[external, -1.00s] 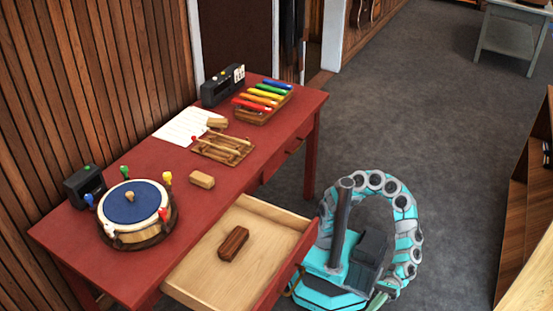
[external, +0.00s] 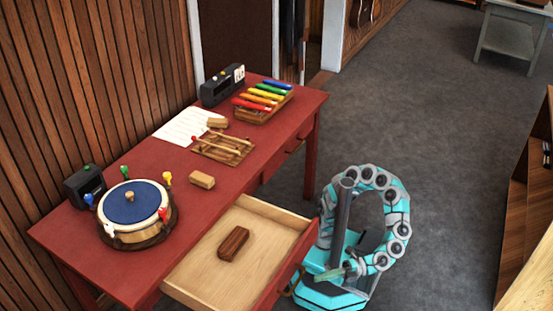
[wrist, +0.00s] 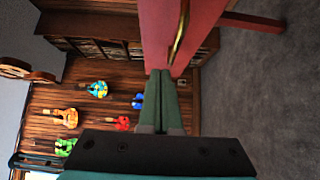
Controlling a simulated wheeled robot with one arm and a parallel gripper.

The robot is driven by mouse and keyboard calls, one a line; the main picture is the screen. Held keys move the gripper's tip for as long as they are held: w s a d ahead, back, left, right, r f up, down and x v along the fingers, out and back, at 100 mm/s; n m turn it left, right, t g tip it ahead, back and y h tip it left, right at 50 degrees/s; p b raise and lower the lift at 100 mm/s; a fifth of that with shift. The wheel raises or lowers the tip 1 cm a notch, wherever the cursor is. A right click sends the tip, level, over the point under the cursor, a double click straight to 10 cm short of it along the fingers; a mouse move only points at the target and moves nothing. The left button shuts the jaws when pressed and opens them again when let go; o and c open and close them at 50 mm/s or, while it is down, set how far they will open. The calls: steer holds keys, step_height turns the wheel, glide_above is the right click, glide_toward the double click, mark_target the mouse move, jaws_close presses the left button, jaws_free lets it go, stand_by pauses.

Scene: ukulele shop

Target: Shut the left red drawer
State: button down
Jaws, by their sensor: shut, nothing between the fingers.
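The left red drawer (external: 205,268) is pulled far out of the red table in the external view. It has a pale wood inside and a red front, and a dark brown block (external: 233,243) lies in it. My gripper (external: 352,269) is low, to the right of the drawer front and apart from it in the picture. In the wrist view my gripper's green fingers (wrist: 160,100) are shut with nothing between them. A red panel (wrist: 165,35) with a brass handle (wrist: 180,32) shows beyond the fingertips. I cannot tell whether they touch it.
The red table (external: 135,262) carries a drum (external: 133,212), a small xylophone (external: 263,100), wooden blocks and dark boxes. The table's other drawer (external: 284,158) looks shut. Grey floor (external: 440,130) is open to the right. Shelving (external: 528,200) stands at the right edge.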

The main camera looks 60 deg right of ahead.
mark_target(297, 281)
steer(key=x, duration=0.2)
steer(key=w+d+x, duration=0.1)
steer(key=x, duration=0.5)
steer(key=shift+w+f, duration=0.1)
steer(key=shift+w, duration=0.8)
